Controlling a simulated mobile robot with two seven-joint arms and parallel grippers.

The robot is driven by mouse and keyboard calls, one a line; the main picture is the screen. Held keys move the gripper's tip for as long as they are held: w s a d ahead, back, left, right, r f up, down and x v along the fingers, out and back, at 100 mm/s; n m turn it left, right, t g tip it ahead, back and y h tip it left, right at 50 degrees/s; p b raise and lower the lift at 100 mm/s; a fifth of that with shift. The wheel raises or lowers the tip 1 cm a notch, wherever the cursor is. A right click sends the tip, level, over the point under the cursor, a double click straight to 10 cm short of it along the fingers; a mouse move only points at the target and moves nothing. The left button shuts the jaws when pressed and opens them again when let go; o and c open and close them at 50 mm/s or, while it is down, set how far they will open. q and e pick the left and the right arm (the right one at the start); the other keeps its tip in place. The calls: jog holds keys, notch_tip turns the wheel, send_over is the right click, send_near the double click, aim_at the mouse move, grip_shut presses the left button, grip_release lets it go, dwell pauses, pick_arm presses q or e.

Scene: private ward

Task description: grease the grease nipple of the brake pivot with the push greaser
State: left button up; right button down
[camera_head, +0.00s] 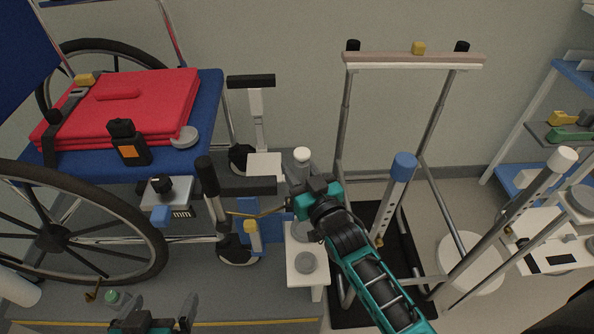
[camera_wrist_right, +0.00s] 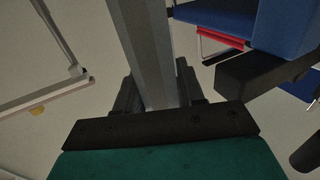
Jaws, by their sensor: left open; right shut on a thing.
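My right gripper (camera_head: 308,190) is shut on the push greaser, whose grey barrel (camera_wrist_right: 145,50) runs between the fingers in the right wrist view. In the head view a thin brass tube (camera_head: 258,213) reaches left from the gripper toward the wheelchair's brake lever (camera_head: 207,178), which has a black grip. I cannot tell whether the tube touches anything. The grease nipple is too small to make out. A small plate with a black knob (camera_head: 160,186) sits left of the lever. My left gripper (camera_head: 152,318) is open and empty at the bottom edge.
The wheelchair's large wheel (camera_head: 60,232) stands at left, with a folded red blanket (camera_head: 120,105) on its blue seat. A small white stand (camera_head: 308,281) is below my right gripper. A walking frame (camera_head: 415,62) and shelves (camera_head: 570,130) stand to the right.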

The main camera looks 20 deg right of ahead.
jog(key=shift+s+d+r+p, duration=0.1)
jog(key=shift+s+p, duration=0.3)
jog(key=shift+s, duration=0.9)
notch_tip(320, 180, down, 4)
jog(key=b, duration=0.2)
jog(key=shift+r+b, duration=0.1)
jog(key=shift+b, duration=0.2)
jog(key=shift+f+b, duration=0.75)
jog(key=shift+f, duration=0.3)
jog(key=shift+f+b, duration=0.7)
jog(key=shift+f, duration=0.3)
jog(key=shift+f, duration=0.25)
jog(key=c, duration=0.6)
grip_release()
